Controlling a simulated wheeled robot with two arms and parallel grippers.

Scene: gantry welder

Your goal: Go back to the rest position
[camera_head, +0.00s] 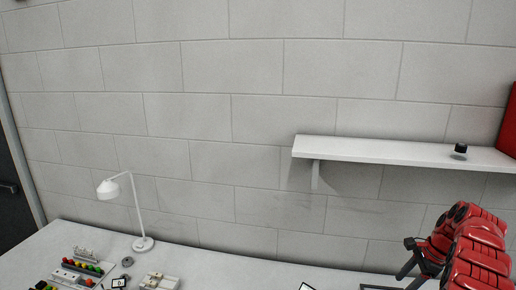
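My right arm is red and comes in at the lower right corner. My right gripper (405,279) is dark and points down and left over the back edge of the worktable (215,262). Its two thin fingers look apart, with nothing seen between them; the tips are near the bottom edge of the picture. My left gripper is not in view.
A white desk lamp (144,243) stands at the table's back left. Coloured buttons (82,267) and small parts lie left of it. A white wall shelf (400,152) holds a small black item (460,148) and a red box (508,125), above my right arm.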

